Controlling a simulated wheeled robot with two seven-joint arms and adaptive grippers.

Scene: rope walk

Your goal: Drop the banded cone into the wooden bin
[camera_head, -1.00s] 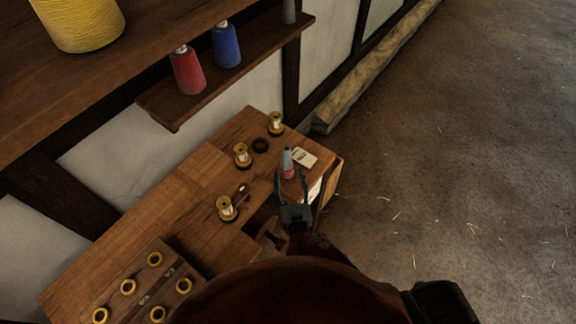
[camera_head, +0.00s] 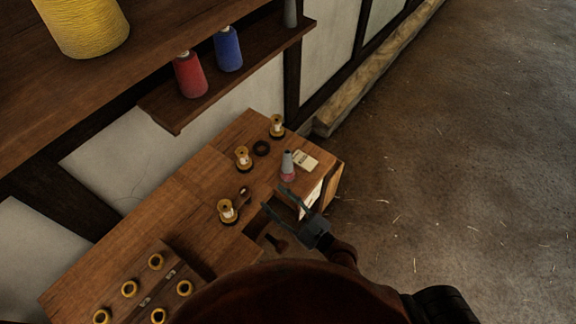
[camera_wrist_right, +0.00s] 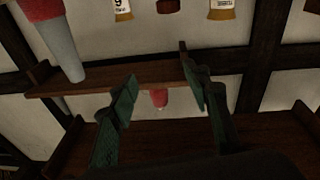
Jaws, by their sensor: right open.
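The banded cone (camera_head: 287,166), grey above with a reddish lower part, stands upright on the wooden bench. My right gripper (camera_head: 274,198) is open and empty, in front of the cone in the head view and apart from it. In the right wrist view, which looks upside down, the cone (camera_wrist_right: 58,42) is at the upper left, outside the open fingers of the right gripper (camera_wrist_right: 160,90). I cannot make out a wooden bin for certain. My left gripper is not in view.
Several bobbins, one of them (camera_head: 243,158), a dark ring (camera_head: 261,148) and a pale card (camera_head: 305,161) share the bench (camera_head: 190,195). A rack of brass rings (camera_head: 140,285) is at lower left. A shelf (camera_head: 180,115) with red (camera_head: 189,76) and blue (camera_head: 228,50) cones overhangs behind.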

